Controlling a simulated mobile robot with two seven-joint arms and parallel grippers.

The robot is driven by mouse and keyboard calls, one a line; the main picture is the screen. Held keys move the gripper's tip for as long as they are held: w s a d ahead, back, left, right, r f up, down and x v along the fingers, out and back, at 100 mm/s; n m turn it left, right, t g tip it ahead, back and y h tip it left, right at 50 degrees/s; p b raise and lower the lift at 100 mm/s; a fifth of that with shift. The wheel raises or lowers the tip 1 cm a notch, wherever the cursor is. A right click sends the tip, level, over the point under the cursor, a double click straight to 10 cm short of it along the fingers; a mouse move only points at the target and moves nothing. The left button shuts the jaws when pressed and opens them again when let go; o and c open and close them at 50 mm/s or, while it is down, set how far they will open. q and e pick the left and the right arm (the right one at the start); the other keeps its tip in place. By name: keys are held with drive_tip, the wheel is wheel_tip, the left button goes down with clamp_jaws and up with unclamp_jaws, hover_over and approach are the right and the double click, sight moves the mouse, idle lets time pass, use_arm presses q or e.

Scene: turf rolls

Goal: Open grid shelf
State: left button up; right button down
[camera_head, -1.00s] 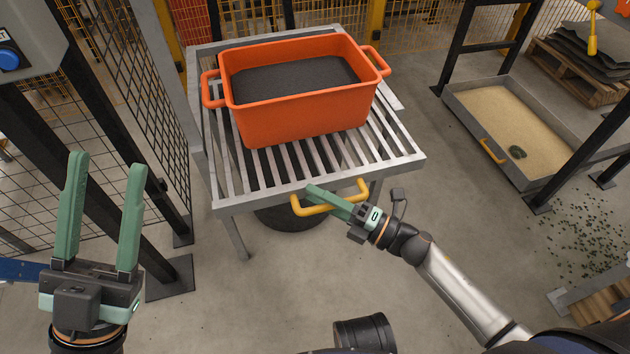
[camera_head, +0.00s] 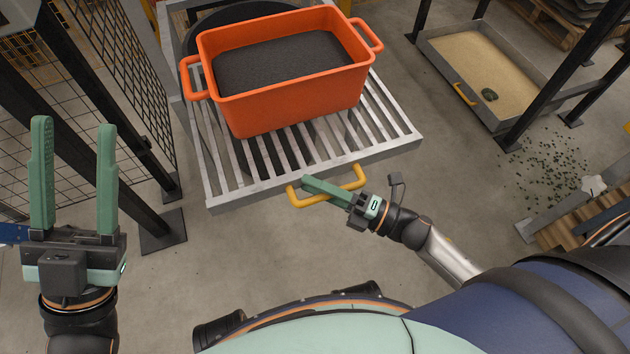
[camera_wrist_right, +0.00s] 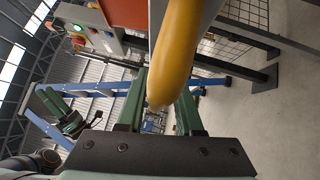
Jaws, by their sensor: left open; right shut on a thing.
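The grid shelf (camera_head: 260,189) is a metal slatted rack that carries an orange crate (camera_head: 295,103) with dark contents. A yellow handle (camera_head: 352,184) is on its front edge. My right gripper (camera_head: 314,185) is shut on this handle. In the right wrist view the yellow handle (camera_wrist_right: 178,55) passes between the green fingers of my right gripper (camera_wrist_right: 160,103). My left gripper (camera_head: 74,125) is open and empty at the left, apart from the shelf. A dark round drum (camera_head: 225,14) shows behind the crate, partly hidden by it.
A black mesh fence (camera_head: 120,100) with posts stands left of the shelf, close to my left gripper. A sand tray (camera_head: 490,65) with its own yellow handle lies at the upper right. Dark bits (camera_head: 545,165) are scattered on the floor there. Bare floor lies in front of the shelf.

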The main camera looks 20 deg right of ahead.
drive_tip(key=shift+w+r, duration=0.2)
drive_tip(key=shift+r, duration=0.2)
drive_tip(key=c, duration=0.8)
unclamp_jaws()
drive_tip(key=shift+s+f, duration=0.1)
drive_tip(key=shift+f, duration=0.15)
drive_tip(key=p+v, duration=0.1)
drive_tip(key=v, duration=1.1)
drive_tip(key=shift+s+d, duration=0.2)
drive_tip(key=shift+s, duration=0.05)
